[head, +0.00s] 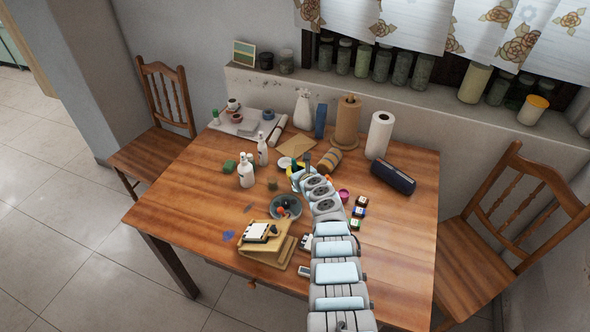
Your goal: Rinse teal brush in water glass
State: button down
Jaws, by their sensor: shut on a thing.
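My arm reaches from the bottom edge up over the table. My gripper (302,180) is at its far end, low over the middle of the table, mostly hidden by my own wrist. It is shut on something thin. A small teal-blue piece, which looks like the teal brush (294,167), shows right beside the gripper, next to a yellow rim. Its tip and the exact grip are too small to tell. I cannot make out the water glass; my arm may cover it.
A grey bowl (285,207) with an orange item stands left of my wrist. White bottles (246,172), a paper roll (380,135), a brown roll (347,122) and a dark blue case (393,177) stand around. A wooden stand (266,244) is near the front.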

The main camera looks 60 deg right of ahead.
jog(key=shift+r+p, duration=2.65)
jog(key=shift+r, duration=0.25)
notch_tip(320, 180, up, 5)
jog(key=p, duration=0.5)
jog(key=shift+w, duration=0.1)
